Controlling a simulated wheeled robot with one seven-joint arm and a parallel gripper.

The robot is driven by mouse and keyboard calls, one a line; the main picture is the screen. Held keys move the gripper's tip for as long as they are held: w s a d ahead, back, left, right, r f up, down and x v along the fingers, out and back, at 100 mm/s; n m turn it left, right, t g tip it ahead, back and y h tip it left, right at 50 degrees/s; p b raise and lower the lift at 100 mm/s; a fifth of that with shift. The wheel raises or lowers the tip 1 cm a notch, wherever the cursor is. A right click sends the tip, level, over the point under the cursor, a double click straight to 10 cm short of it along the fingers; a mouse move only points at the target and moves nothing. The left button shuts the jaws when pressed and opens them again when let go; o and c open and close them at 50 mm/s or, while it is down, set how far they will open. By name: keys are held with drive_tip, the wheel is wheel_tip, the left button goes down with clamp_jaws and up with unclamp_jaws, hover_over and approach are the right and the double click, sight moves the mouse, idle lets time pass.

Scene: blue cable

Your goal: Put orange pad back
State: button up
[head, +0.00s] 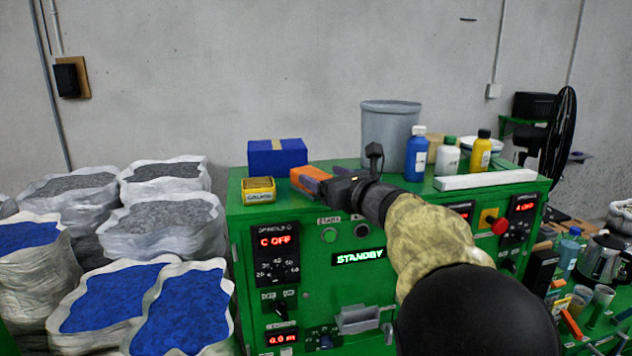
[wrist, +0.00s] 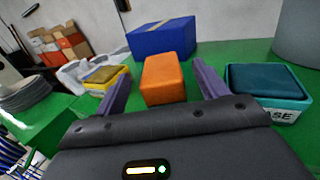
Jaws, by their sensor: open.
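The orange pad (wrist: 165,82) is a block on the green cabinet top, and it also shows in the head view (head: 302,176). My gripper (wrist: 162,68) is open, with one purple finger on each side of the pad. Gaps show between the fingers and the pad in the wrist view. In the head view my gripper (head: 322,182) reaches the cabinet top from the right and hides part of that area. A yellow tray (head: 258,196) with an olive-yellow pad stands left of the orange pad. A teal tray (wrist: 282,112) with a dark teal pad stands right in the wrist view.
A blue box (head: 272,155) with a tan stripe stands behind the orange pad. A grey bucket (head: 388,135), bottles and a white bar (head: 487,180) stand farther right on the green cabinet (head: 245,230). Sacks of blue and grey granules fill the left.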

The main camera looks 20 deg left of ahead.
drive_tip(key=b+v, duration=0.3)
drive_tip(key=v, duration=0.4)
drive_tip(key=shift+s+d, duration=0.1)
idle(0.5)
